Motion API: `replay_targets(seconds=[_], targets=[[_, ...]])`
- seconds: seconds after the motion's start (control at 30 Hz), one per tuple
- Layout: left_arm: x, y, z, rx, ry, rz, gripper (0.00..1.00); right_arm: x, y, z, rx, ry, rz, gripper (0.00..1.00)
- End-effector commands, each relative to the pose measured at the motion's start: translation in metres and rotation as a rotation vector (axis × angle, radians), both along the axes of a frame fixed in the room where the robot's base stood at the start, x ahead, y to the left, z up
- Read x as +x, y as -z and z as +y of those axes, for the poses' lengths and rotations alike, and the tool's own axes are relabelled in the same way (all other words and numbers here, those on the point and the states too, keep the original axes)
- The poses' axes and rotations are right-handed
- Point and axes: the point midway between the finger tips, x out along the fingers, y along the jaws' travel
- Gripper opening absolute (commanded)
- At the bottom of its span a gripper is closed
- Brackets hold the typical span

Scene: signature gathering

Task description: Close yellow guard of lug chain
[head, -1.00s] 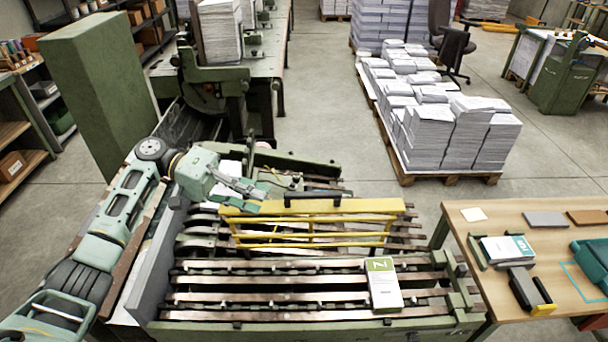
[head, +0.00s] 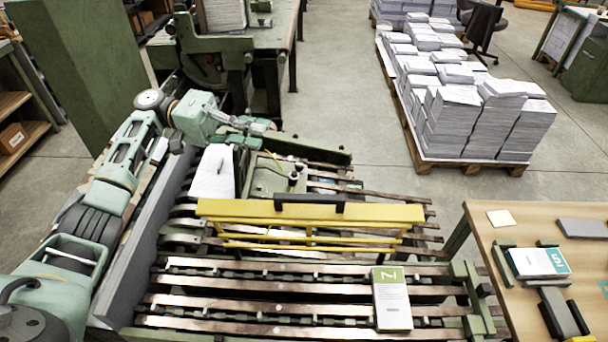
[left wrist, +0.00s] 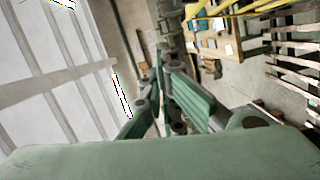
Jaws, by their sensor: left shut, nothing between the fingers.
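The yellow guard (head: 345,211) is a barred frame with a black handle (head: 309,199) on its top rail. It stands across the slatted lug chain (head: 250,284), its bars facing me. I cannot tell whether it is fully down. My left gripper (head: 268,138) is shut and empty, behind the guard's left half and apart from it. Its green fingers also show in the left wrist view (left wrist: 168,92), with chain slats at the right of that view. My right gripper is not in view.
A white paper stack (head: 213,172) sits at the chain's back left. A green-and-white book (head: 392,298) lies on the front slats. A wooden table (head: 500,240) with books and tools stands at right. A loaded pallet (head: 465,165) stands behind; floor between is clear.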

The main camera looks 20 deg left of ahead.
Motion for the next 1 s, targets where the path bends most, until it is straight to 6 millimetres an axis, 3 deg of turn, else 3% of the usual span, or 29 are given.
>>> replay_targets(seconds=[0.03, 0.2, 0.37, 0.57, 0.9, 1.0], targets=[[0.000, 0.015, 0.000, 0.000, 0.000, 0.000, 0.00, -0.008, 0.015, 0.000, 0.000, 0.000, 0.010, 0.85], [0.000, 0.035, 0.000, 0.000, 0.000, 0.000, 0.00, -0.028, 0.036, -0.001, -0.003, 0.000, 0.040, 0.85], [0.000, 0.044, -0.001, 0.000, 0.000, -0.001, 0.00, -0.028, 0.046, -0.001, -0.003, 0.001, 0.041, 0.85], [0.000, 0.041, -0.020, 0.000, 0.003, 0.001, 0.00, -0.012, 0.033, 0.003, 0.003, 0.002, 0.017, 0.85], [0.003, 0.042, -0.091, 0.000, 0.004, 0.002, 0.00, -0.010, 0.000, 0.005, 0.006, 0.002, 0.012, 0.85], [-0.004, 0.046, -0.103, 0.003, 0.000, 0.004, 0.00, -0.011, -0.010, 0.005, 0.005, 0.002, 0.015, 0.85]])
